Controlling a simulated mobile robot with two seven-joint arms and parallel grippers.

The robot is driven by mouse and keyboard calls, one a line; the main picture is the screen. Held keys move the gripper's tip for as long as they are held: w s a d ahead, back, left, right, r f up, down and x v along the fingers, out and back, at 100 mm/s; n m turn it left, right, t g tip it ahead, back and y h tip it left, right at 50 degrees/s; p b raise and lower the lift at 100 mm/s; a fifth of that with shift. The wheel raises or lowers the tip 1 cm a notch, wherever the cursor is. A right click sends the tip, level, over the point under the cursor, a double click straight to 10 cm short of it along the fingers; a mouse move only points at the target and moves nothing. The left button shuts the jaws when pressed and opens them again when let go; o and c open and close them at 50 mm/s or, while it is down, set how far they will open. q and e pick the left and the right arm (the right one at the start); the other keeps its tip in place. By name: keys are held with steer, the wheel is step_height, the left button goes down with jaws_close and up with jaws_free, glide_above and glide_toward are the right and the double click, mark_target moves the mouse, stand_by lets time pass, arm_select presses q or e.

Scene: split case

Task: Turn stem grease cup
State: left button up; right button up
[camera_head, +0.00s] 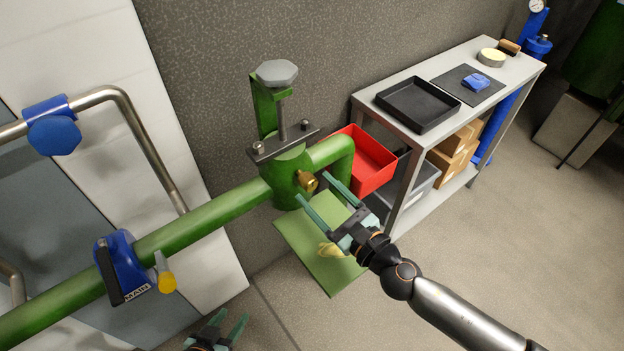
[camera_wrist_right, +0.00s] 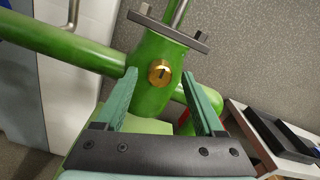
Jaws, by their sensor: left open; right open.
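The brass grease cup (camera_head: 307,181) sticks out of the front of the green valve body (camera_head: 288,176), below the steel stem and its grey hexagonal top (camera_head: 277,73). My right gripper (camera_head: 312,186) is open, its two green fingers pointing toward the cup. In the right wrist view the brass cup (camera_wrist_right: 159,72) shows with a dark slot, between and beyond the open fingertips (camera_wrist_right: 160,82); I see no contact. My left gripper (camera_head: 230,324) is low at the bottom edge, open and empty, partly cut off by the frame.
A green board (camera_head: 305,250) with a yellowish item lies below the valve. A red bin (camera_head: 368,163) stands behind it.

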mark_target(305, 179)
steer(key=shift+x, duration=1.3)
steer(key=shift+c, duration=0.3)
jaws_close()
